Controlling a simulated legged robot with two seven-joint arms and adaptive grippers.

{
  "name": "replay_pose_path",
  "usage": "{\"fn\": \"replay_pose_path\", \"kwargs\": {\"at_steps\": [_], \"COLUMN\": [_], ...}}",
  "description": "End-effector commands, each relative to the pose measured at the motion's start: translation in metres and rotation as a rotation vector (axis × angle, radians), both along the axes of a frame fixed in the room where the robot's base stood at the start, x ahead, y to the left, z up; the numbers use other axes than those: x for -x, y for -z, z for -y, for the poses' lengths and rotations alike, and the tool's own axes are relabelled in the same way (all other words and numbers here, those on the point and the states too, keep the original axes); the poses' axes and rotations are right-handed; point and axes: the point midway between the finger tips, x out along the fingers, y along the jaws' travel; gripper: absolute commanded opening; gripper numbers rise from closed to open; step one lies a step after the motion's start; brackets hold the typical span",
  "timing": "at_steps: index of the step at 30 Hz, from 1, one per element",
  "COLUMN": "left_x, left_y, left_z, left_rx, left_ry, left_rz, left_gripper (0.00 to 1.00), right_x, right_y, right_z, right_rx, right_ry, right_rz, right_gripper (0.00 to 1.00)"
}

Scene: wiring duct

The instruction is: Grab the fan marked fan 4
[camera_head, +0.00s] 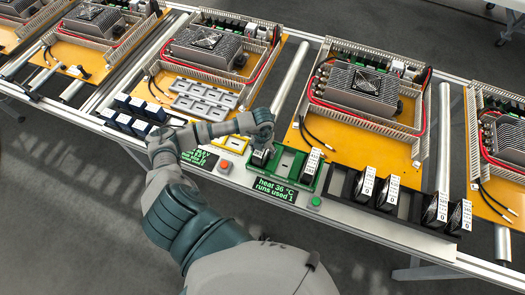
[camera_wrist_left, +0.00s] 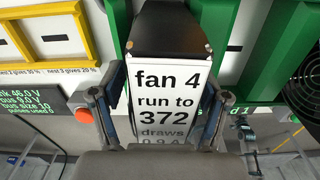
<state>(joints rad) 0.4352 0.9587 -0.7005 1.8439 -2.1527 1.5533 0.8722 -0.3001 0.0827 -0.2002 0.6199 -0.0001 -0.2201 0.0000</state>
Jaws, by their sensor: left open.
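The fan marked fan 4 (camera_wrist_left: 168,100) fills the middle of the left wrist view, a black block with a white label reading "fan 4 run to 372". My left gripper (camera_wrist_left: 158,98) is open, with one finger on each side of the label; I cannot tell whether either finger touches it. In the head view the left gripper (camera_head: 262,140) points down over the fan (camera_head: 259,158), which sits at the left end of a green holder (camera_head: 284,172). The gripper partly covers the fan there.
Another labelled fan (camera_head: 311,162) stands at the holder's right end. Several black fans stand in a tray (camera_head: 405,225) to the right. A yellow frame (camera_head: 203,146) is to the left. A red button (camera_head: 224,167) and display (camera_head: 275,190) are close by.

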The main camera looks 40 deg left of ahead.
Motion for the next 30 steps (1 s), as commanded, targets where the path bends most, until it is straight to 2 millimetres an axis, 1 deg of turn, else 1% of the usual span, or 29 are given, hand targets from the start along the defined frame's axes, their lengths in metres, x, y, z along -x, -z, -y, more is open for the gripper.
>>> {"fn": "replay_pose_path", "kwargs": {"at_steps": [5,6,8,9,11,12,14,20,23,26,30], "left_x": [0.000,0.000,0.000,0.000,0.000,0.000,0.000,-0.001,-0.001,-0.002,-0.002], "left_y": [0.000,0.000,0.000,0.000,0.000,0.000,0.000,0.000,-0.005,-0.020,-0.050], "left_z": [0.000,0.000,0.000,-0.001,-0.001,-0.001,-0.001,-0.001,-0.002,-0.002,-0.002], "left_rx": [0.000,0.000,0.000,0.001,0.001,0.001,0.001,0.001,0.000,-0.001,-0.001], "left_ry": [0.000,0.000,0.000,0.000,-0.001,-0.001,-0.001,-0.001,-0.001,-0.001,0.000], "left_rz": [0.001,0.001,0.001,0.001,0.001,0.000,0.000,0.001,0.003,0.006,0.007], "left_gripper": [0.75,0.65,0.50,0.40,0.25,0.15,0.00,0.00,0.00,0.00,0.00], "right_x": [0.000,0.000,0.000,0.000,0.000,0.000,0.000,0.000,0.000,0.000,0.000], "right_y": [0.000,0.000,0.000,0.000,0.000,0.000,0.000,0.000,0.000,0.001,0.002], "right_z": [-0.001,-0.001,-0.002,-0.002,-0.002,-0.003,-0.003,-0.004,-0.004,-0.004,-0.004], "right_rx": [-0.001,-0.001,-0.002,-0.002,-0.002,-0.003,-0.003,-0.004,-0.004,-0.004,-0.004], "right_ry": [0.001,0.001,0.001,0.002,0.002,0.002,0.003,0.003,0.003,0.003,0.003], "right_rz": [0.000,0.000,0.000,0.001,0.001,0.000,0.000,0.000,0.000,0.000,0.000], "right_gripper": [0.40,0.40,0.40,0.40,0.40,0.40,0.40,0.40,0.40,0.40,0.40]}}
